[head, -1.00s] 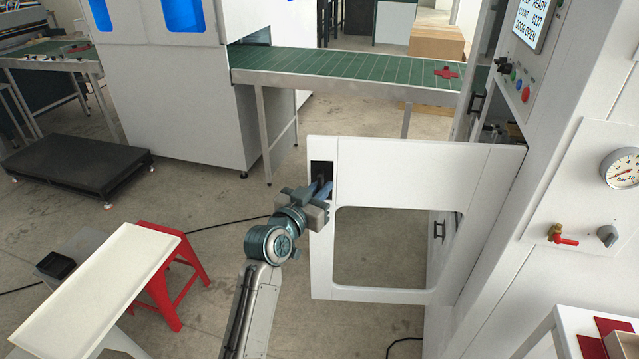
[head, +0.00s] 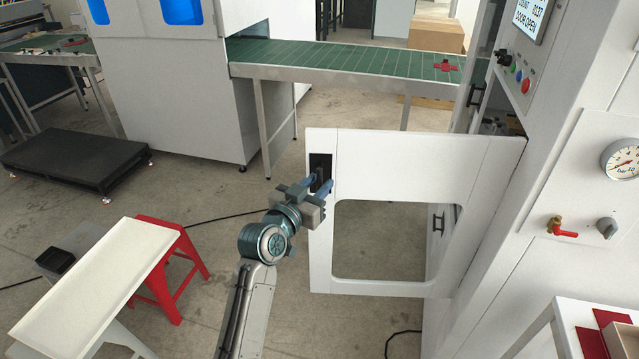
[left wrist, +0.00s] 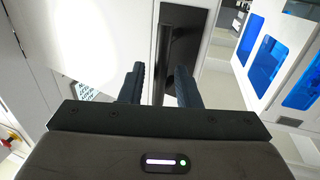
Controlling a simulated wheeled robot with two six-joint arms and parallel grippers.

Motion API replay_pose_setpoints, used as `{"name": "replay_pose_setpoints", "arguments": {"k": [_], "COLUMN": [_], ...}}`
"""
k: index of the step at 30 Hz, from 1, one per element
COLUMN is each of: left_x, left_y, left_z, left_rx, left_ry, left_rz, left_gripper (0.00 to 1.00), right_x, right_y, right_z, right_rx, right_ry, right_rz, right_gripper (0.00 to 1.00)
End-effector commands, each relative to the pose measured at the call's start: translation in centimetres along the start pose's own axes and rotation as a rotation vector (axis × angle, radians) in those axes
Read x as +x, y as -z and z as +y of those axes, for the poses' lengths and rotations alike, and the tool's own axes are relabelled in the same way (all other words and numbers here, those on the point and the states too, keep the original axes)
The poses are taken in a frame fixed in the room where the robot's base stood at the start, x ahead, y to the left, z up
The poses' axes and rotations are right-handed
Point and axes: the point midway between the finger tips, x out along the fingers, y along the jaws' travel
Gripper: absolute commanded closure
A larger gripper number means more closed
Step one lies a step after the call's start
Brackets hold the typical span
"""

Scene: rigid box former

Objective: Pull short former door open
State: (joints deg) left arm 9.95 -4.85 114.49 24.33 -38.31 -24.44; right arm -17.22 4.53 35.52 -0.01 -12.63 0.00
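The short former door (head: 400,160) is a white panel with a large window opening. It stands swung out from the machine on the right, and the display (head: 533,15) reads "DOOR OPEN". Its black handle (head: 320,165) sits near the door's free left edge. My left gripper (head: 320,186) is in front of the handle, just below it in the head view. In the left wrist view my left gripper's fingers (left wrist: 160,88) are apart, and the dark handle bar (left wrist: 166,48) shows beyond and between them, not clamped. My right gripper is not in view.
A green conveyor (head: 340,62) runs behind the door. A white tray table (head: 95,285) and a red stool (head: 170,260) stand at lower left. A low black platform (head: 75,160) is farther left.

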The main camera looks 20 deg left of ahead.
Motion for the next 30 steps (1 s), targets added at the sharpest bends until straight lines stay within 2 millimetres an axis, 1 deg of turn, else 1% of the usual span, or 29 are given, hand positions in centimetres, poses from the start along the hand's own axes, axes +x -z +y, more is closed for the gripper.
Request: {"name": "replay_pose_setpoints", "arguments": {"k": [1, 3, 9, 13, 18, 30], "left_x": [-0.9, -2.4, -6.5, -8.3, -9.4, -9.5], "left_y": [-0.3, -0.5, -0.3, -0.2, 0.0, 0.0], "left_z": [0.0, 0.0, 0.0, 0.0, 0.0, 0.0], "left_rx": [0.003, 0.003, 0.005, 0.003, 0.003, 0.002], "left_ry": [0.001, 0.001, 0.001, 0.001, 0.001, 0.001], "left_rz": [0.001, 0.000, 0.002, 0.001, 0.002, 0.002], "left_gripper": [0.70, 0.70, 0.70, 0.70, 0.70, 0.70], "right_x": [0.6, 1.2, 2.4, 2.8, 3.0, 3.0], "right_y": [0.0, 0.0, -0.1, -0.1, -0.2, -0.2], "right_z": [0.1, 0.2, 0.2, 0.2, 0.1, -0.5], "right_rx": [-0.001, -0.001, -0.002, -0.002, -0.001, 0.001], "right_ry": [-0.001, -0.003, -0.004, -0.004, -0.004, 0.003], "right_rz": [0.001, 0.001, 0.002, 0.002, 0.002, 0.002], "right_gripper": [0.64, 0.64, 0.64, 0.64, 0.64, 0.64]}}
